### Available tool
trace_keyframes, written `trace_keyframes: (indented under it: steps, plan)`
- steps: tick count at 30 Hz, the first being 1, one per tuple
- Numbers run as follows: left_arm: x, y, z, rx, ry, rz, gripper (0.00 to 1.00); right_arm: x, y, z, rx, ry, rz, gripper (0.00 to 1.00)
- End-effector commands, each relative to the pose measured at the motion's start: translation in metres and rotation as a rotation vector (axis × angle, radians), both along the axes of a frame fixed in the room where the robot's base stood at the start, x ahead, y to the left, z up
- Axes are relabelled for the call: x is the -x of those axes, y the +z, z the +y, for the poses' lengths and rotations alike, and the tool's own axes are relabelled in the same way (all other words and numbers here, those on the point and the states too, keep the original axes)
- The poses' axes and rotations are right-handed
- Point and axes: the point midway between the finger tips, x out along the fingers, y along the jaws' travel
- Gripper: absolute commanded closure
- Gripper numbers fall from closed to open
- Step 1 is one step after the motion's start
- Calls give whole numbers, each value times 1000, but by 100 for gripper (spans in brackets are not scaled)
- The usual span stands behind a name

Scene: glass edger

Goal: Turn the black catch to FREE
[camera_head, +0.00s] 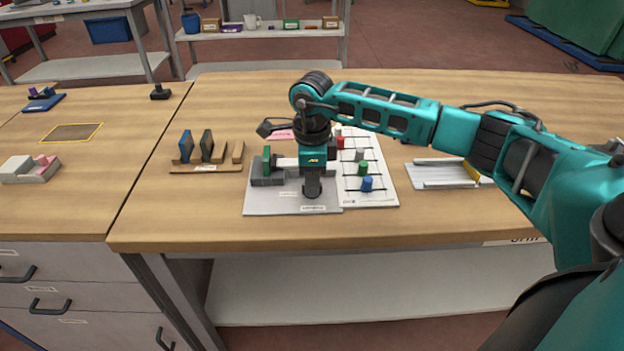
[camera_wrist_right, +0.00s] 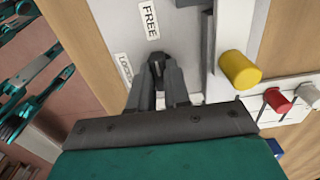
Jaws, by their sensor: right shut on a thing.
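The black catch (camera_wrist_right: 157,57) shows in the wrist view as a small dark piece between my right fingertips. My right gripper (camera_wrist_right: 160,70) is shut on it. The FREE label (camera_wrist_right: 149,20) lies just beyond the catch, and the LOCKED label (camera_wrist_right: 124,68) lies to its left, partly covered by a finger. I cannot tell exactly which way the catch points. In the head view my right gripper (camera_head: 313,190) points down over the light grey plate (camera_head: 262,206) and hides the catch. My left gripper is not in view.
A grey fixture with a green pad (camera_head: 266,158) stands on the plate's left. A white board (camera_head: 350,193) with coloured knobs is at right. A wooden rack (camera_head: 205,169) stands left, a white tray (camera_head: 435,174) right. A yellow knob (camera_wrist_right: 240,69) is close beside my gripper.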

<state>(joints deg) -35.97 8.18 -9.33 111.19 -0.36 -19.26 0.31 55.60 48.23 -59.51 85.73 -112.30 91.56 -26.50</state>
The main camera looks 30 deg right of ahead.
Motion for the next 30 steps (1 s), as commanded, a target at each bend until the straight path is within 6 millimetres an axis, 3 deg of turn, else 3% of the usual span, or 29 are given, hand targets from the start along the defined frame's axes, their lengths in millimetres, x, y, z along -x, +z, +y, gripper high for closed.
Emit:
trace_keyframes:
  steps: [8,17,22,30]
  plan:
    - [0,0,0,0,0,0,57,0,0,-1,1,-2,-1,58]
    - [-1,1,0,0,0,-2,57,0,3,0,1,-1,-1,57]
    - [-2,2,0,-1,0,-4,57,-1,26,-1,0,0,-4,57]
    - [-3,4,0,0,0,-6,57,-1,86,0,0,-1,-6,57]
